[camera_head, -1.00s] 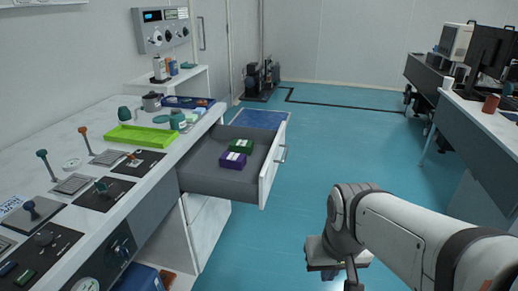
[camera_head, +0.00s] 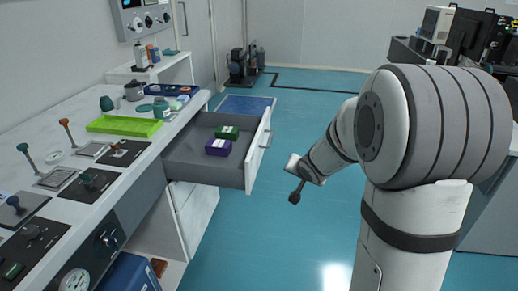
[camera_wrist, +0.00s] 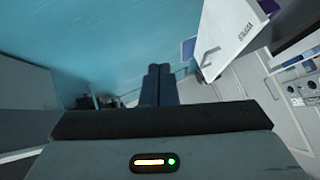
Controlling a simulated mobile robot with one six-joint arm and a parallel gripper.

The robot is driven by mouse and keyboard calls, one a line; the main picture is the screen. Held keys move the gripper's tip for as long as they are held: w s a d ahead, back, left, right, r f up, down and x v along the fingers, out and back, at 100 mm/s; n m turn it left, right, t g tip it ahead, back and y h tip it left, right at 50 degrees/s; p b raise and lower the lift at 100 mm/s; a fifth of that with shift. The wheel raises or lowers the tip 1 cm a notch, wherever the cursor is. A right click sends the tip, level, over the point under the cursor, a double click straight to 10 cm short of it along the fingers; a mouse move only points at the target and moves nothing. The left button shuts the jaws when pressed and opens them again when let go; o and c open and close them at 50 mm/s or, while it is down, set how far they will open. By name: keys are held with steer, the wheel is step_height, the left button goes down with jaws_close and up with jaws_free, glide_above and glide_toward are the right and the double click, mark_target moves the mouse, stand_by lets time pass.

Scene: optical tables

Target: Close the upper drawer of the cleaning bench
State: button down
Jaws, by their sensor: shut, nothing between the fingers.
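The upper drawer (camera_head: 218,147) of the cleaning bench (camera_head: 75,170) is pulled well out, with its white front and bar handle (camera_head: 266,140) facing right. A green box (camera_head: 227,132) and a purple box (camera_head: 218,147) lie inside it. My gripper (camera_head: 296,192) is to the right of the drawer front, apart from it, above the floor. In the wrist view my gripper's two dark fingers (camera_wrist: 159,82) lie together with nothing between them. The white drawer front (camera_wrist: 232,35) shows there at upper right, tilted, beyond the fingertips.
A lime green tray (camera_head: 125,125), knobs and several small items stand on the bench top. A desk with monitors (camera_head: 470,40) stands at the far right. The blue floor right of the drawer is clear.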

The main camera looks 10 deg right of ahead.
steer(key=w+d+f+m+t+y, duration=0.25)
steer(key=w+f+t, duration=0.2)
steer(key=w, duration=0.65)
steer(key=m+t+y, duration=0.2)
steer(key=m+y, duration=0.2)
steer(key=y, duration=0.2)
glide_toward(258, 157)
steer(key=d+x, duration=0.1)
steer(key=x, duration=0.3)
steer(key=shift+w+a, duration=0.25)
steer(key=shift+a, duration=0.25)
steer(key=shift+w+a, duration=0.25)
steer(key=shift+a, duration=0.2)
